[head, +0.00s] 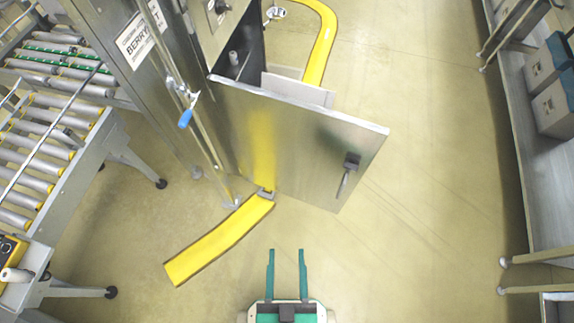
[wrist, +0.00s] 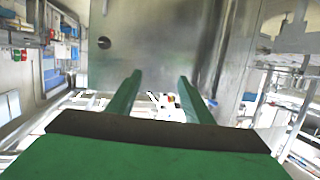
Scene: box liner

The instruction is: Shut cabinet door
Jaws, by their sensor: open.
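The cabinet door (head: 300,137) is a grey metal panel that stands wide open, swung out from the cabinet (head: 215,35). A dark handle (head: 347,175) sits near its right end. My gripper (head: 286,254) is open and empty in the head view, in front of the door and below it in the picture, apart from it. In the wrist view my green fingers (wrist: 158,82) are spread, with a grey metal panel (wrist: 165,45) ahead bearing a dark round part (wrist: 104,43); I cannot tell for sure which panel it is.
A roller conveyor (head: 45,150) stands at the left. Yellow curved strips (head: 218,240) lie on the floor by the cabinet. A shelf rack (head: 525,130) with grey bins (head: 550,65) runs along the right. The floor (head: 440,190) between door and rack is clear.

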